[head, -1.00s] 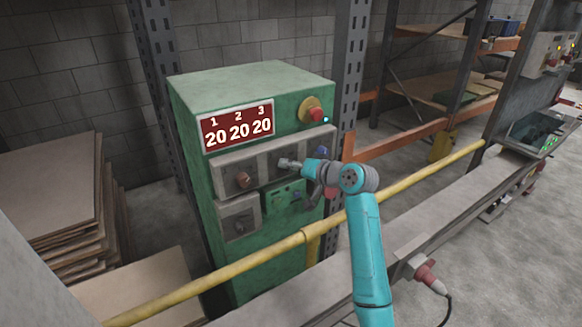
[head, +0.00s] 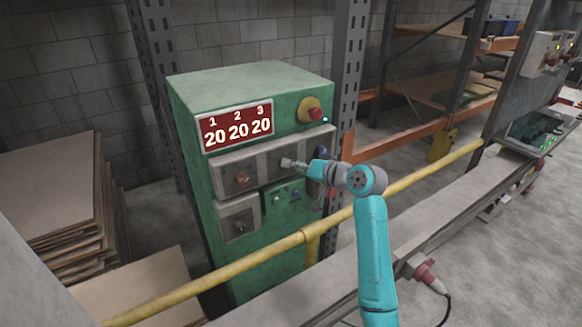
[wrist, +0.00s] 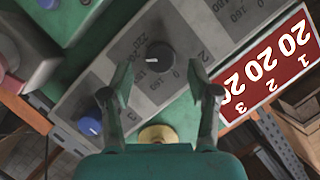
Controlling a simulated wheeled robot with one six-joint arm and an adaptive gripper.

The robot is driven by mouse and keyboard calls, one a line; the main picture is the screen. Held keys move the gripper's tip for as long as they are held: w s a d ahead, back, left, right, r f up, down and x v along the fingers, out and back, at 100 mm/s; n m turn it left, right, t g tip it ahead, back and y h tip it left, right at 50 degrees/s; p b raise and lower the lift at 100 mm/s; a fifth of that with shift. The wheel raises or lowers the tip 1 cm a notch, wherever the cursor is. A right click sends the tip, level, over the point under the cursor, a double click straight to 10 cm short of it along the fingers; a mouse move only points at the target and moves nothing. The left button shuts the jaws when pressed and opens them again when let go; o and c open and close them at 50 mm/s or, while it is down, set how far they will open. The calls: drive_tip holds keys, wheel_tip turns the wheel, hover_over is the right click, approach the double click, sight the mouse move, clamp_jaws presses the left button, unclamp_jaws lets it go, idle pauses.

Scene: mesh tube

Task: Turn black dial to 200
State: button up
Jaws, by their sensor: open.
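The black dial (wrist: 160,57) is on a grey panel with printed scale numbers, in the upper middle of the wrist view. Its small white mark points left there. My gripper (wrist: 161,72) is open, with one finger on each side of the dial's line in the picture; the fingers look apart from it. The red display (head: 236,118) on the green cabinet (head: 250,82) reads 20 under 1, 2 and 3.
A blue dial (wrist: 90,126) is beside the black one. A red-brown knob (head: 241,179) is at the panel's left, and a red button (head: 315,114) is above right. A yellow rail (head: 250,262) crosses in front of the cabinet.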

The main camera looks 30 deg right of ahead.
drive_tip(key=v, duration=0.9)
drive_tip(key=shift+s, duration=0.25)
drive_tip(key=s+a+f+m+h, duration=0.15)
drive_tip(key=s+a+f, duration=0.35)
drive_tip(key=f, duration=0.5)
drive_tip(key=s+a+f+m+h, duration=0.1)
drive_tip(key=s+a+f+h, duration=0.1)
drive_tip(key=s+a+f, duration=0.55)
drive_tip(key=s+a+f+n+h, duration=0.2)
drive_tip(key=s+a+f, duration=0.2)
drive_tip(key=s+f, duration=0.55)
drive_tip(key=s+a+r+n, duration=0.2)
drive_tip(key=s, duration=0.6)
drive_tip(key=s+a+r+n+y, duration=0.1)
drive_tip(key=s+a+r+n, duration=0.1)
drive_tip(key=s, duration=0.6)
drive_tip(key=s+a+r+n, duration=0.1)
drive_tip(key=s+r, duration=0.3)
drive_tip(key=s, duration=0.4)
drive_tip(key=shift+a+n+t+y, duration=0.3)
drive_tip(key=shift+a+n+y, duration=0.05)
drive_tip(key=shift+a+n, duration=0.1)
drive_tip(key=shift+s+r, duration=0.1)
